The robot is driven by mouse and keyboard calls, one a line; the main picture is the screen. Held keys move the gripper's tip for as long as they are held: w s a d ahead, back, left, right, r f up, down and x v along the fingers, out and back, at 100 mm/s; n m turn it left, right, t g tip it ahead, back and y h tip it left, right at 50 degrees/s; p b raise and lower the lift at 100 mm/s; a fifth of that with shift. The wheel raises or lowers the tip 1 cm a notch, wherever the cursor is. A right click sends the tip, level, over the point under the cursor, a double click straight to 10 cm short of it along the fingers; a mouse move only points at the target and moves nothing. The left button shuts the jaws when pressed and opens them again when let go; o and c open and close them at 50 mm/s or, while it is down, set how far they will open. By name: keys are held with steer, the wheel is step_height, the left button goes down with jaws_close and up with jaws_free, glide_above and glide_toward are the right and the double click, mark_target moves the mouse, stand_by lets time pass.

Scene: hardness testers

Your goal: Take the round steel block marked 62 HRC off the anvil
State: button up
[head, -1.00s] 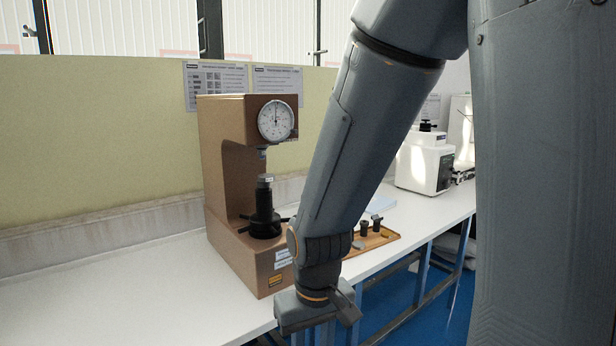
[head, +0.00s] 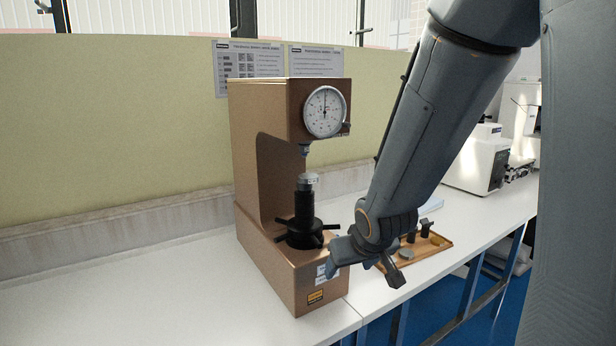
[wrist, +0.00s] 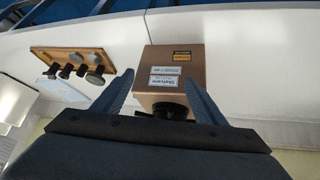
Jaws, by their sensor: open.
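The round steel block (head: 308,178) sits on top of the anvil (head: 304,207) of the brown hardness tester (head: 268,262), below the indenter (head: 305,150) with a gap between them. Its marking is too small to read. My gripper (head: 362,266) is in front and to the right of the tester's base, lower than the block. In the wrist view my gripper (wrist: 156,95) is open and empty, with the tester's base (wrist: 170,62) and its labels beyond the fingers. The block is not seen in the wrist view.
A wooden tray (head: 432,245) with several dark fittings stands on the bench right of the tester; it also shows in the wrist view (wrist: 60,54). A white machine (head: 478,160) stands further right. The white bench (head: 130,285) left of the tester is clear.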

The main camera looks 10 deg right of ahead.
steer(key=w+r+n+t+y, duration=0.1)
steer(key=w+r+t, duration=0.3)
steer(key=w+r, duration=0.25)
steer(key=n+t+y+p, duration=0.1)
steer(key=n+t+y, duration=0.1)
steer(key=t+y, duration=0.25)
glide_toward(309, 176)
steer(key=shift+p+x, duration=1.3)
steer(key=shift+x, duration=2.4)
steer(key=c, duration=1.5)
steer(key=shift+o, duration=0.2)
steer(key=shift+r, duration=0.15)
